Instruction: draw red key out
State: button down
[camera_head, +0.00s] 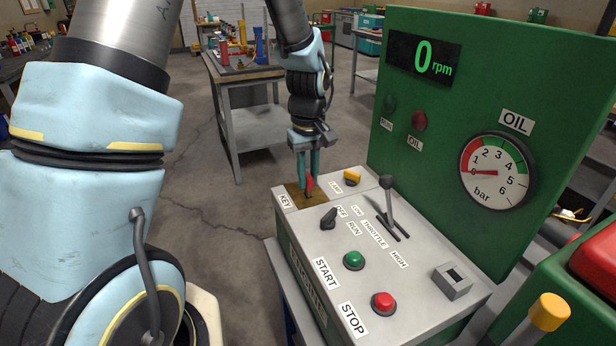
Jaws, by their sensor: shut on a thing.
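The red key (309,183) stands at the brass-coloured plate (292,195) beside the KEY label, on the far left corner of the grey control panel. My gripper (308,180) points down over it, with its teal fingers shut on the key's red head. The fingers cover part of the key. I cannot tell how deep the key sits in the plate.
The panel (316,239) carries a black OFF/RUN switch (328,218), a yellow switch (351,178), a throttle lever (388,200), and green (353,260) and red (383,303) buttons. A green gauge board (440,110) rises at the right. Above the panel is free room.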

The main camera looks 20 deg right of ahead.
jog(key=shift+r+p, duration=1.45)
jog(key=shift+r, duration=0.6)
